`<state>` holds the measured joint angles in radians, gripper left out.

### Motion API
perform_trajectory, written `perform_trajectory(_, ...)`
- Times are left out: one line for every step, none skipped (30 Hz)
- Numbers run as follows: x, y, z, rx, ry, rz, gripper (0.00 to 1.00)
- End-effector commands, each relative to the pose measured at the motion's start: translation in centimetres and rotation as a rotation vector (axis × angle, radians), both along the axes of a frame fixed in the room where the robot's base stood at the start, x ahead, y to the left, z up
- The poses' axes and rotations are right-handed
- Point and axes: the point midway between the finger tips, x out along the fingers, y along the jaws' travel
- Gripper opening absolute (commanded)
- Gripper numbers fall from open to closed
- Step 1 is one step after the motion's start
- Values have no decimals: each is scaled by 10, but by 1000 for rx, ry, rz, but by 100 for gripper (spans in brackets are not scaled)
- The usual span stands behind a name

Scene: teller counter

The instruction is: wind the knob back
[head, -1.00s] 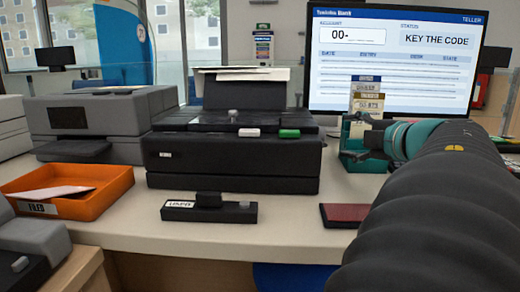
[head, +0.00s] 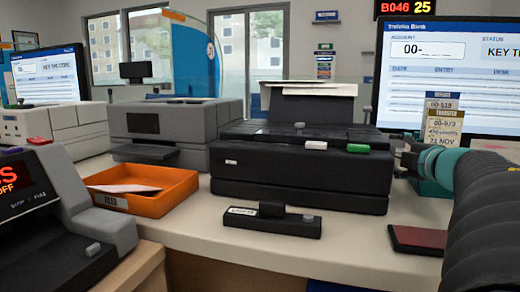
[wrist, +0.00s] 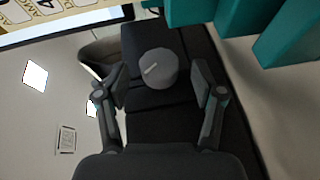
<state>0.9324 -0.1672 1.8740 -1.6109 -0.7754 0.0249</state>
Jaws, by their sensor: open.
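A round grey knob (wrist: 158,68) with a white mark on its face shows in the wrist view, on a dark block. The open fingers of my gripper (wrist: 157,88) stand on either side of it in that view, with gaps on both sides. I cannot tell how far the knob is in depth. In the head view my gripper (head: 410,158) is small and partly hidden by my arm, beside the teal holder with cards (head: 440,130). I cannot make out this knob in the head view.
A black machine (head: 300,180) stands left of my arm, with a small black stamp block (head: 272,223) in front. A dark red pad (head: 417,238) lies at the counter front. An orange tray (head: 150,200) is further left. Teal blocks (wrist: 240,20) sit close above in the wrist view.

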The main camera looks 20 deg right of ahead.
Motion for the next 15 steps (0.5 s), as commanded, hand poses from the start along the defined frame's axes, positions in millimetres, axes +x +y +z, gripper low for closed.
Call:
perform_trajectory(8,-1,-2,0,1,3,68)
perform_trajectory(11,-1,-2,0,1,3,68)
perform_trajectory(15,-2,-2,0,0,2,68)
perform_trajectory(17,-2,-3,0,0,2,68)
perform_trajectory(19,-2,-3,0,1,2,68)
perform_trajectory(21,-3,-3,0,1,2,68)
perform_trajectory(23,-3,-3,0,1,1,68)
perform_trajectory(24,-3,-3,0,0,1,68)
perform_trajectory(24,-3,-3,0,0,1,68)
perform_trajectory(25,-4,-3,0,0,1,68)
perform_trajectory(25,-4,-3,0,0,1,68)
perform_trajectory(25,-4,-3,0,0,1,68)
perform_trajectory(25,-4,-3,0,0,1,68)
perform_trajectory(25,-4,-3,0,0,1,68)
perform_trajectory(25,-4,-3,0,0,1,68)
